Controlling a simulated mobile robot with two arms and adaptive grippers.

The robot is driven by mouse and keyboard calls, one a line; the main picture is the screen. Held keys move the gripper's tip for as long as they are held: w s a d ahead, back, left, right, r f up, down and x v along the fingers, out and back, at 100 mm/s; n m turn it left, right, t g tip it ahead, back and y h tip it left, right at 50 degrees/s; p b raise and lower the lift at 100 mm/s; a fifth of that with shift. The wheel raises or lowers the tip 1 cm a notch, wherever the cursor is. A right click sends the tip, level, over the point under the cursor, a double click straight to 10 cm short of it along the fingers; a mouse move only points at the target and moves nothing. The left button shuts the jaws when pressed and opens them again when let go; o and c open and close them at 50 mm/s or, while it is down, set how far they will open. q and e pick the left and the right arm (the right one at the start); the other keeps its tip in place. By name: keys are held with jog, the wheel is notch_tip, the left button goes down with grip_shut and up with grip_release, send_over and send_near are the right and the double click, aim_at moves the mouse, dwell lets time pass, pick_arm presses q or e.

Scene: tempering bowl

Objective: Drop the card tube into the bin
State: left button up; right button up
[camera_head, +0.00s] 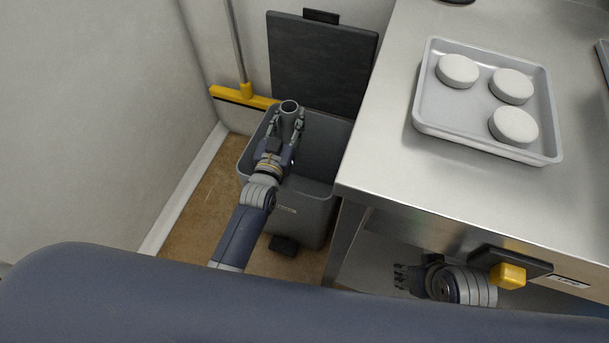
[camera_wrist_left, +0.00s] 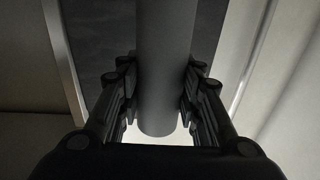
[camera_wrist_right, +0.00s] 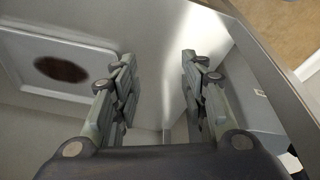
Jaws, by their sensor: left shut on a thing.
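The grey card tube (camera_head: 289,107) is in my left gripper (camera_head: 288,124), over the open bin in the head view. In the left wrist view the tube (camera_wrist_left: 163,70) stands between both fingers of the left gripper (camera_wrist_left: 160,110), which are shut on it. The grey bin (camera_head: 318,204) stands on the floor with its dark lid (camera_head: 322,65) raised against the wall. The tube's lower end is hidden in the head view. My right gripper (camera_head: 402,278) is low at the counter's front; in the right wrist view (camera_wrist_right: 160,95) its fingers are apart with nothing between them.
A steel counter (camera_head: 385,160) stands right of the bin, its edge close to the bin's rim. On it is a grey tray (camera_head: 440,125) with three white round pieces. A yellow block (camera_head: 508,276) sits at the counter's front.

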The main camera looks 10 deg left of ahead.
pick_arm(q)
jog(key=shift+f, duration=0.15)
pick_arm(e)
jog(key=shift+s+r, duration=0.1)
jog(key=shift+r, duration=0.45)
pick_arm(q)
jog(key=o, duration=1.1)
jog(key=s, duration=0.4)
jog(key=s+a, duration=0.1)
jog(key=s, duration=0.7)
jog(key=shift+a, duration=0.2)
